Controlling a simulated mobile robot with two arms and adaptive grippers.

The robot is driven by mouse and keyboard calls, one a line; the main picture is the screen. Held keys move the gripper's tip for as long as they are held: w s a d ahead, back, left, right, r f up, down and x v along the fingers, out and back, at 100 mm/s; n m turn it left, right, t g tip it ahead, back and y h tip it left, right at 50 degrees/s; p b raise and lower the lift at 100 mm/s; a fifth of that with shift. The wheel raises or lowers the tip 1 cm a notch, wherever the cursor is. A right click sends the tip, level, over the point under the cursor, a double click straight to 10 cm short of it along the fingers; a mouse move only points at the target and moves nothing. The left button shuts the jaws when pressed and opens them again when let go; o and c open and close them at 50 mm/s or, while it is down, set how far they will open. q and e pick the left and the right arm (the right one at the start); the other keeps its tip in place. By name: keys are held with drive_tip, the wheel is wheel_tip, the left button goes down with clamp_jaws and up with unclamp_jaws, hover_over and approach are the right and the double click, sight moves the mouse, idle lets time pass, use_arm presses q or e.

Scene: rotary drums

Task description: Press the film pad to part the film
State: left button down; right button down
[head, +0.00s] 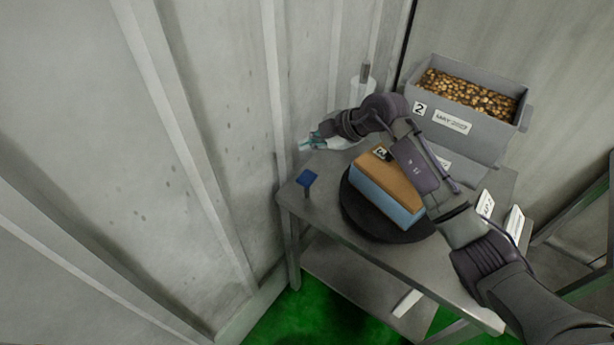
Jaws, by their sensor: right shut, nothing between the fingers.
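A small blue square pad (307,178) stands on a short post at the left corner of the metal table; I take it to be the film pad. My right gripper (309,143) is shut and empty. In the picture it is a little above the blue pad, apart from it, near the wall panel. A box with a tan top and light-blue side (388,201) sits on a dark round turntable (353,217). My right arm crosses in front of the box and hides part of it. I cannot make out any film strand. My left gripper is not in view.
White cards (486,204) stand at the right edge. A pale object (343,142) lies behind my gripper. Ribbed wall panels close off the left; the floor is green.

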drive_tip(key=b, duration=0.7)
hover_over(309, 178)
wheel_tip(309, 178, down, 7)
drive_tip(key=shift+r, duration=0.1)
drive_tip(key=shift+f, duration=0.85)
drive_tip(key=shift+f, duration=0.2)
drive_tip(key=shift+f, duration=0.25)
